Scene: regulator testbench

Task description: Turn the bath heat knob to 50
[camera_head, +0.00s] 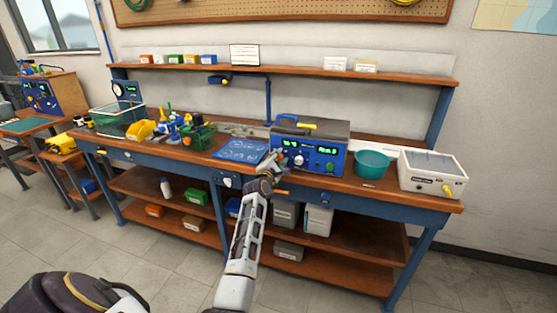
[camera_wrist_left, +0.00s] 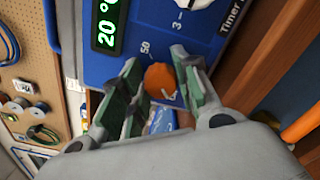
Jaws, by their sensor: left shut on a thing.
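The blue-fronted bath unit (camera_head: 318,158) with green displays stands on the bench. In the left wrist view its blue panel (camera_wrist_left: 180,25) shows a green "20 °" display (camera_wrist_left: 107,25). The orange knob (camera_wrist_left: 160,80) sits below it, with a "50" mark (camera_wrist_left: 145,47) near its edge. My left gripper (camera_head: 277,163) is at the left part of the unit's front. In the left wrist view its fingers (camera_wrist_left: 157,77) stand on both sides of the orange knob, shut on it. I cannot read the knob's exact setting. My right gripper is not in view.
A teal bowl (camera_head: 372,163) and a white box (camera_head: 432,175) stand to the right of the unit. A wooden shelf (camera_head: 290,75) runs above the bench.

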